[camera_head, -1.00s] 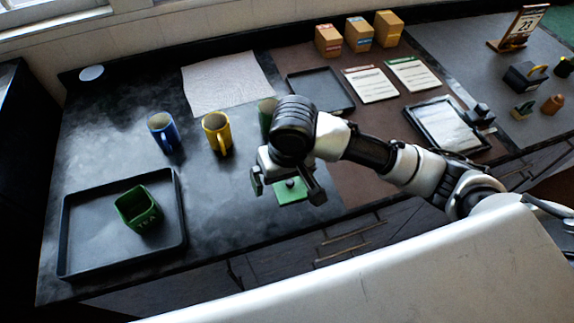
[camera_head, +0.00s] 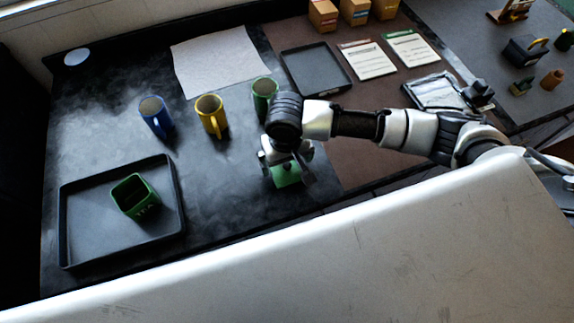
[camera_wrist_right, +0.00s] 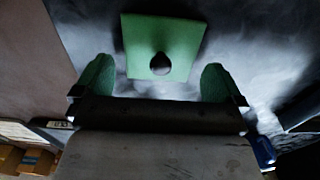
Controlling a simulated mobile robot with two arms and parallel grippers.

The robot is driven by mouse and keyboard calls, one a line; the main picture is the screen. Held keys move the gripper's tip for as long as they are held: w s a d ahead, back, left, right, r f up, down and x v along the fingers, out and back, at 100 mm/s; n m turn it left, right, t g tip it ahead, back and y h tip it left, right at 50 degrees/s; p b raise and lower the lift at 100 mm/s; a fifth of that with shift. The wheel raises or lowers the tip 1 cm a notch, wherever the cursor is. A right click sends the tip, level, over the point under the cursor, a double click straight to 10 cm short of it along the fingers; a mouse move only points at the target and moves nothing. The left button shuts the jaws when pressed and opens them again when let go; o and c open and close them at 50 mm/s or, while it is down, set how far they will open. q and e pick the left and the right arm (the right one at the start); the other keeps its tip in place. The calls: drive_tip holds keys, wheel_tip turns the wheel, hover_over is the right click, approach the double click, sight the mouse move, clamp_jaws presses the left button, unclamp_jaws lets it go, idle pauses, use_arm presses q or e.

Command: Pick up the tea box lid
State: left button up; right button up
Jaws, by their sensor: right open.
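The tea box lid (camera_head: 286,177) is a flat green square with a dark round knob, lying on the black countertop. It also shows in the right wrist view (camera_wrist_right: 178,38), its knob near the middle. My right gripper (camera_head: 287,178) is open above the lid and partly hides it. In the right wrist view its two green-padded fingertips (camera_wrist_right: 158,82) stand apart, either side of the knob's line, with nothing between them. The green tea box (camera_head: 137,198) stands open in a black tray (camera_head: 172,235) at the left. My left gripper does not show.
Blue (camera_head: 156,117), yellow (camera_head: 211,116) and green (camera_head: 264,97) mugs stand behind the lid. A pale cloth (camera_head: 220,62) lies farther back. An empty dark tray (camera_head: 315,70) and two printed cards (camera_head: 367,59) lie to the right. Counter between tray and lid is clear.

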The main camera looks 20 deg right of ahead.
drive_tip(key=shift+f, duration=0.7)
drive_tip(key=c, duration=0.8)
drive_tip(key=shift+r, duration=0.15)
